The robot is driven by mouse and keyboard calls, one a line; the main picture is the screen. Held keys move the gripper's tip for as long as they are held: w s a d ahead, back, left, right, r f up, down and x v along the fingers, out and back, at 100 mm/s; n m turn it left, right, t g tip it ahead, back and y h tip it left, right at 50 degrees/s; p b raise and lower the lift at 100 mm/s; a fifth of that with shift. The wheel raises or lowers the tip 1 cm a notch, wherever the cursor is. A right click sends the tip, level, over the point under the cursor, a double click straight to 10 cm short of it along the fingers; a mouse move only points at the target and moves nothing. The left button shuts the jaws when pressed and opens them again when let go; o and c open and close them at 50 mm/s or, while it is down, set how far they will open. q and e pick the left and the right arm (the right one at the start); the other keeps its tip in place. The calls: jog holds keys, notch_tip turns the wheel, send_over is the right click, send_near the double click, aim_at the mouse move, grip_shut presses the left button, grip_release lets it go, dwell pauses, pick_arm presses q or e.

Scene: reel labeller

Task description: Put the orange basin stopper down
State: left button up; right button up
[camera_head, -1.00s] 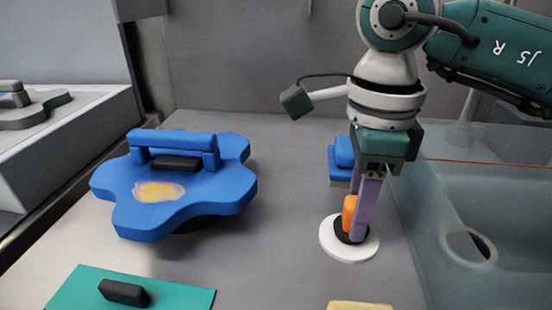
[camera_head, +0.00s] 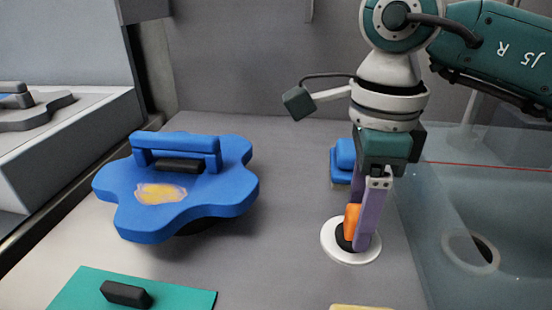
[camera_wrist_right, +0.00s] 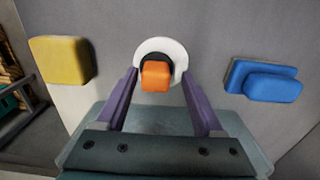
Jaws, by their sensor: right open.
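The orange basin stopper (camera_head: 351,222) stands upright on the white ring (camera_head: 335,254), with a dark base around its foot. The right wrist view shows the orange stopper (camera_wrist_right: 156,76) over the white ring (camera_wrist_right: 160,47). My right gripper (camera_head: 365,240) reaches down to it from above. In the right wrist view the purple fingers of the right gripper (camera_wrist_right: 158,92) are spread, with a gap on each side of the stopper. In the head view one finger hides part of the stopper. My left gripper is not in view.
A blue flower-shaped plate with a handle (camera_head: 225,185) lies to the left. A teal board with a black grip (camera_head: 185,299) is at the front left. A blue block (camera_head: 343,160) is behind the stopper, and a yellow block (camera_wrist_right: 62,60) is nearby. A basin (camera_head: 510,215) is at the right.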

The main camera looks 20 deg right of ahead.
notch_tip(320, 180, up, 12)
jog(key=shift+p, duration=0.35)
jog(key=shift+a+f, duration=0.1)
jog(key=shift+f, duration=0.05)
